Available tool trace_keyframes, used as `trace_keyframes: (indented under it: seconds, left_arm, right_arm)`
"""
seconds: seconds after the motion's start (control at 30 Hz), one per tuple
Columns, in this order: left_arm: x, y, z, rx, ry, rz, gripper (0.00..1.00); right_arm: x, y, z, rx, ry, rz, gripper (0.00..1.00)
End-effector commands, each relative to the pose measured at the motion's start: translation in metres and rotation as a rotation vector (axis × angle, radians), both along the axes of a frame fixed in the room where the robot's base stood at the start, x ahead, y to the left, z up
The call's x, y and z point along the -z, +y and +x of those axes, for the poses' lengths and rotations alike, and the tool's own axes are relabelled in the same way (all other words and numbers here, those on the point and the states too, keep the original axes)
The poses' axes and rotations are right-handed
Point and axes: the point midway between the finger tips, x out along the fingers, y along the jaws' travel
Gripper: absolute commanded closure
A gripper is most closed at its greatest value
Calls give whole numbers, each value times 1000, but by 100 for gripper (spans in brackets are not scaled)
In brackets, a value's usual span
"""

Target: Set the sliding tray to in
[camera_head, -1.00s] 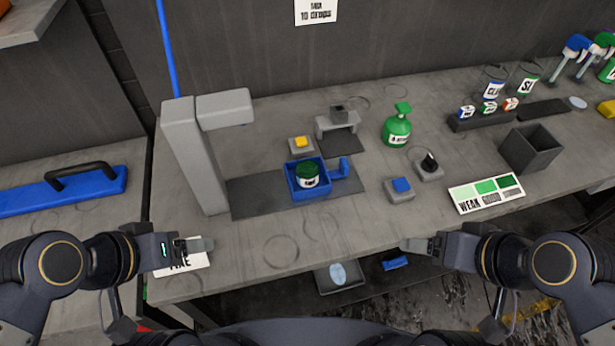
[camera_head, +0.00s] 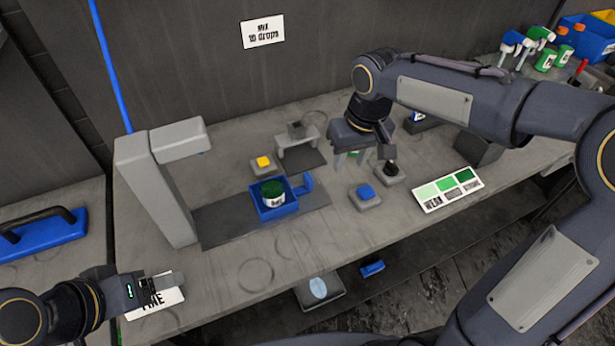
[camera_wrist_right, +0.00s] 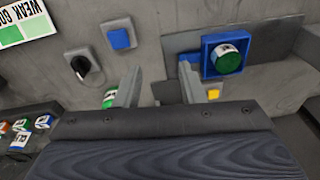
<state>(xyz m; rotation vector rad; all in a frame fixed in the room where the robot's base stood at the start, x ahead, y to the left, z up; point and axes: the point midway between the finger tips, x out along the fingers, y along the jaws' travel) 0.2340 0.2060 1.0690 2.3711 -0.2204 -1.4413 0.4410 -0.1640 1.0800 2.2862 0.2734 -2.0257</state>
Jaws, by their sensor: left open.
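The sliding tray (camera_head: 292,206) is a blue open box with a blue handle on its right side. It sits on a dark flat strip (camera_head: 222,224), right of a grey post with an overhanging arm. A white jar with a green lid (camera_head: 272,191) stands in the tray. The tray also shows in the right wrist view (camera_wrist_right: 207,46). My right gripper (camera_head: 362,158) is above the table, right of the tray and apart from it. Its fingers (camera_wrist_right: 158,88) are spread with nothing held between them. My left gripper (camera_head: 170,283) is open at the table's front left, over a white card.
A yellow button (camera_head: 263,162) is behind the tray. A blue button (camera_head: 366,193) and a black knob (camera_head: 390,168) are to its right. A green bottle (camera_wrist_right: 109,98) is partly hidden by my right gripper. A shade card (camera_head: 448,190) lies at the right. The front middle is clear.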

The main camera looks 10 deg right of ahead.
Motion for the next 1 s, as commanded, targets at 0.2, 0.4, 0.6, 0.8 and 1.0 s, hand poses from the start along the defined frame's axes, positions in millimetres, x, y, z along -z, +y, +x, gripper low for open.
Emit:
trace_keyframes:
  seconds: [0.2, 0.4, 0.6, 0.8, 1.0]
  left_arm:
    - [-1, 0, 0, 0, 0, 0, 29]
    - [-2, 0, 0, 0, 0, 0, 29]
    - [-5, 0, 0, 0, 0, 0, 29]
    - [-10, 0, 0, 0, 0, 0, 29]
    - [-13, 0, 0, 0, 0, 0, 29]
  right_arm:
    - [45, 52, 63, -69, 82, -65, 64]
    - [67, 72, 82, -81, 108, -87, 64]
    - [87, 73, 83, -83, 114, -90, 64]
    - [120, 73, 82, -84, 114, -89, 64]
    - [141, 72, 83, -82, 111, -89, 64]
